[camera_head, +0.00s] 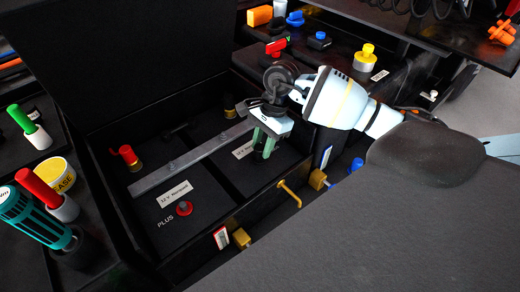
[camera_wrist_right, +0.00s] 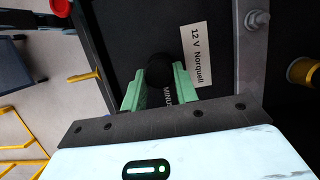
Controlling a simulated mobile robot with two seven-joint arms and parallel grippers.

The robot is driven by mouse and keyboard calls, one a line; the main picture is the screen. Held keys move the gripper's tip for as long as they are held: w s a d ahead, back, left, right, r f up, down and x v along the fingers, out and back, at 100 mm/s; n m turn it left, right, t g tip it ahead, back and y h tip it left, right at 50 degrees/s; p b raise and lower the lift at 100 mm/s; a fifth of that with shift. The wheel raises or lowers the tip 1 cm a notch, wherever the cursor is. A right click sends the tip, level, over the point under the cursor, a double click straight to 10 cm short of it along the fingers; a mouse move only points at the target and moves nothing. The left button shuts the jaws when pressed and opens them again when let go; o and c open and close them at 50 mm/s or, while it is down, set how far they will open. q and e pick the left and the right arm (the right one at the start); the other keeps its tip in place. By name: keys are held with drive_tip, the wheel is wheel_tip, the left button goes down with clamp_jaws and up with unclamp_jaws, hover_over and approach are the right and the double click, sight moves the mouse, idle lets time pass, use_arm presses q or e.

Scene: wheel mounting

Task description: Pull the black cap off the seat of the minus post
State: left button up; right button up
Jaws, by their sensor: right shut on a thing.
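My right gripper (camera_head: 265,153) reaches down over the right part of the battery box, with its green fingers low over the battery top. In the right wrist view, the fingers (camera_wrist_right: 160,85) are shut on the black cap (camera_wrist_right: 158,69), one on each side. The cap sits beside the lettering MINUS and a "12 V Norquell" label (camera_wrist_right: 197,54). The minus post and its seat are hidden under the cap and fingers. In the head view the fingers hide the cap. My left gripper is in neither view.
A red cap (camera_head: 183,208) sits by the PLUS lettering. A grey bar (camera_head: 190,160) crosses the batteries. Yellow handles (camera_head: 290,193) line the box's near side.

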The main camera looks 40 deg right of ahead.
sight(262, 146)
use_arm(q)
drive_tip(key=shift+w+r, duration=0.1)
use_arm(e)
drive_tip(key=shift+r, duration=0.35)
drive_tip(key=shift+c, duration=0.3)
drive_tip(key=shift+r, duration=0.25)
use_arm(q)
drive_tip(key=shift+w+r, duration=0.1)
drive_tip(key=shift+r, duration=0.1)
use_arm(e)
drive_tip(key=shift+r, duration=0.1)
use_arm(q)
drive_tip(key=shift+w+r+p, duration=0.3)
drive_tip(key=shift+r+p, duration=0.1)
drive_tip(key=shift+p, duration=0.1)
use_arm(e)
drive_tip(key=shift+r, duration=0.7)
drive_tip(key=shift+r+p, duration=0.75)
drive_tip(key=shift+r, duration=1.7)
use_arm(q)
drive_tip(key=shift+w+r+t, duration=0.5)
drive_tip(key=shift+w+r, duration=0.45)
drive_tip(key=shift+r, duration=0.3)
